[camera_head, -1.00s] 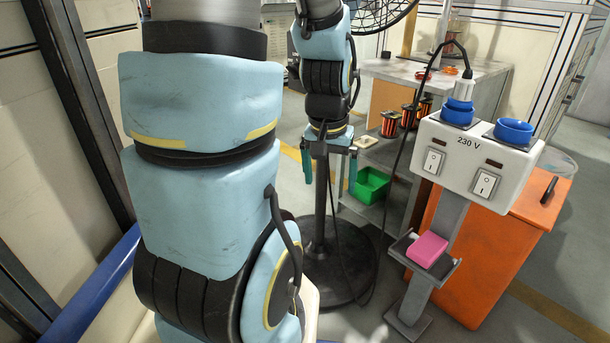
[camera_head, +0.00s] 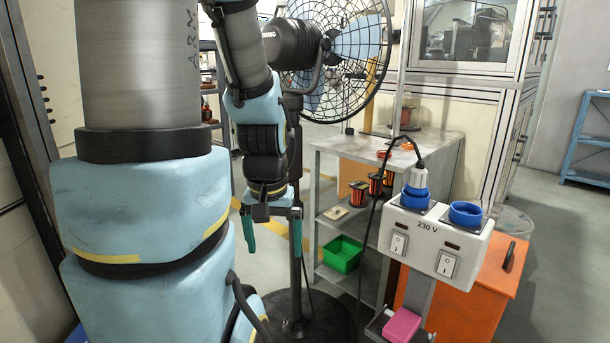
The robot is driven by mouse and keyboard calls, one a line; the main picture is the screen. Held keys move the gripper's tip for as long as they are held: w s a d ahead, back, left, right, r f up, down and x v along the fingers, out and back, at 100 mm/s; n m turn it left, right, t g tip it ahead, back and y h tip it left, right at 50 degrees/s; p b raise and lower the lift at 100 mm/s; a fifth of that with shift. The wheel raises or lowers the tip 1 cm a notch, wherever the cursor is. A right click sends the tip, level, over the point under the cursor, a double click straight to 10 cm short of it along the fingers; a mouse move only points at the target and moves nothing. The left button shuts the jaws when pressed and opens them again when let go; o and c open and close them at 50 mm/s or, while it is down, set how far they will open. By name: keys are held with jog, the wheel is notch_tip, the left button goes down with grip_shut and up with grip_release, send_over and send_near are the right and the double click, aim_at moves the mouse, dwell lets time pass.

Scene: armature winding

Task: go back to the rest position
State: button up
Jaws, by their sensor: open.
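My gripper (camera_head: 273,236) hangs pointing down at the end of my blue-padded arm, left of the middle of the view. Its two teal fingers are spread wide with nothing between them. It appears in front of the fan's black stand, apart from the shelf unit and the socket box.
A big fan (camera_head: 335,60) stands behind my arm on a round black base (camera_head: 310,318). A grey shelf unit (camera_head: 440,150) holds copper coils (camera_head: 358,193) and a green bin (camera_head: 343,253). A white 230 V socket box (camera_head: 432,240) with a plugged-in cable stands right, before an orange cabinet (camera_head: 495,285).

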notch_tip(320, 180, up, 21)
jog(key=p, duration=1.8)
